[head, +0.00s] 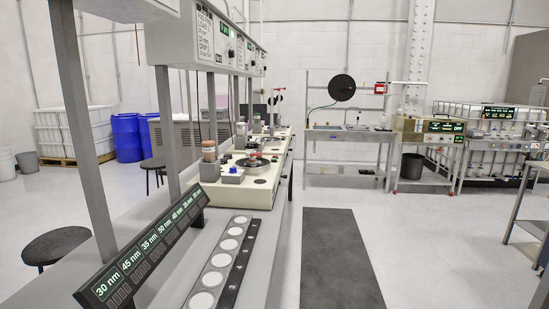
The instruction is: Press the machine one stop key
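A row of cream machines (262,192) stands along the bench in the head view, the nearest with a dark round plate (253,162) on top. A grey block with a blue top (233,172) sits at its front left. Above the row hangs a pale control panel (222,40) with printed text, small green displays and dark knobs or buttons. I cannot tell which machine is number one, and no stop key can be made out at this size. Neither of my grippers is in view.
A black display bar (145,248) with green nm readings and a strip of pale discs (220,262) lie on the near bench. Grey posts (83,130) rise at left. Stools (57,246) stand left. A dark mat (338,258) lies on open floor at right.

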